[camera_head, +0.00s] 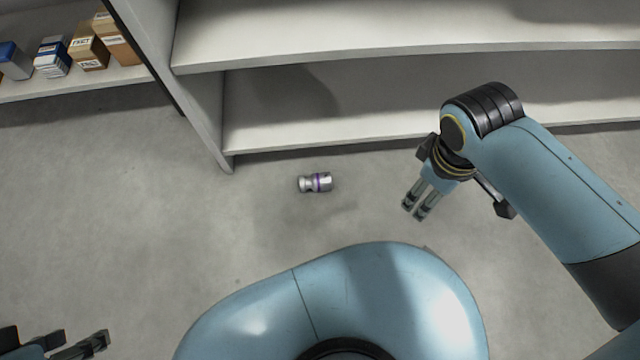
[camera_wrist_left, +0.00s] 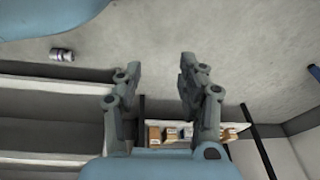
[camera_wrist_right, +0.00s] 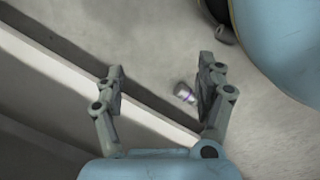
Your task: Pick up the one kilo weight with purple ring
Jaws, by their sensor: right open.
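The weight with the purple ring (camera_head: 317,183) is a small silver cylinder lying on its side on the grey floor, in front of the shelf, in the head view. It also shows in the left wrist view (camera_wrist_left: 61,55) and in the right wrist view (camera_wrist_right: 184,92), there partly beside a finger. My right gripper (camera_head: 412,209) is to the right of the weight, apart from it, open and empty; its spread fingers show in the right wrist view (camera_wrist_right: 160,80). My left gripper (camera_head: 85,347) is at the bottom left corner, far from the weight; the left wrist view (camera_wrist_left: 155,82) shows it open and empty.
A white shelf unit (camera_head: 300,125) stands just behind the weight, its lower boards empty. Several boxes (camera_head: 88,47) stand on another shelf at the upper left. The floor (camera_head: 150,210) around the weight is clear. My blue base fills the bottom middle.

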